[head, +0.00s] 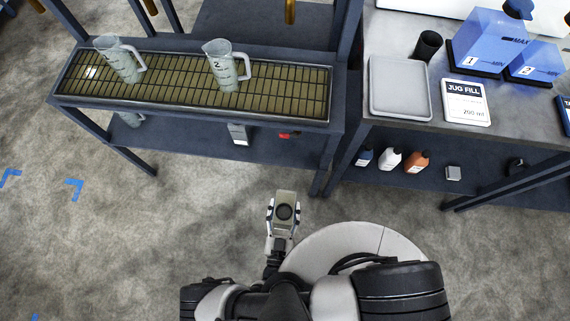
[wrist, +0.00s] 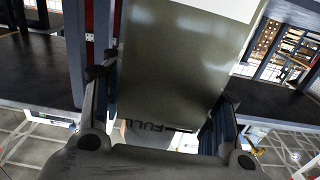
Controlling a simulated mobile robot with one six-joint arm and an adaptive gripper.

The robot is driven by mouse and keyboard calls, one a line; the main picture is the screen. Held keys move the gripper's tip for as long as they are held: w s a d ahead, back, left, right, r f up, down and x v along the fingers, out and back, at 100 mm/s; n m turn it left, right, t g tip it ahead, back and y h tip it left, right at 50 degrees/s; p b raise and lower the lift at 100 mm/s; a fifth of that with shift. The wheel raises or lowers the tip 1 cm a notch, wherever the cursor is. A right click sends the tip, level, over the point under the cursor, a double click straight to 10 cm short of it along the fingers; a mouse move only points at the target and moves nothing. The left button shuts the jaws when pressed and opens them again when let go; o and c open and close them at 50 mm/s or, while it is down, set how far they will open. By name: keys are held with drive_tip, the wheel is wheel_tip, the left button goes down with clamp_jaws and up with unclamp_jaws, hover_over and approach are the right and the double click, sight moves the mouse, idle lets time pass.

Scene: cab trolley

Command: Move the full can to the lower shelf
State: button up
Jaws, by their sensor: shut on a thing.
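The full can (wrist: 180,60) is a grey-olive, box-shaped can that fills the middle of the wrist view, with "FULL" lettering at its lower edge. My gripper (wrist: 165,95) is shut on it, one finger on each side. In the head view the can (head: 286,197) is seen from above with a dark round spot on it, held in front of my base and clear of the furniture. The rack's dark lower shelf (head: 200,135) lies beyond it to the upper left. The right bench also has a lower shelf (head: 430,185).
Two numbered jugs stand on the rack's grate (head: 180,85). A grey box (head: 238,133) and a small red thing (head: 286,135) are on its lower shelf. Several bottles (head: 389,159) stand on the right bench's lower shelf. A rack leg (head: 325,165) stands near the can. The left floor is clear.

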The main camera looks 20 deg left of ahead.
sight(286, 226)
drive_tip(key=shift+n, duration=0.3)
drive_tip(key=shift+s+d+r, duration=0.1)
drive_tip(key=shift+s+d, duration=0.4)
drive_tip(key=shift+s, duration=0.5)
drive_tip(key=shift+s+d+r, duration=0.1)
drive_tip(key=shift+s+d, duration=0.45)
drive_tip(key=shift+s, duration=0.5)
drive_tip(key=shift+s+d+r, duration=0.1)
drive_tip(key=shift+s+d, duration=0.4)
drive_tip(key=shift+s, duration=0.7)
drive_tip(key=shift+a, duration=0.1)
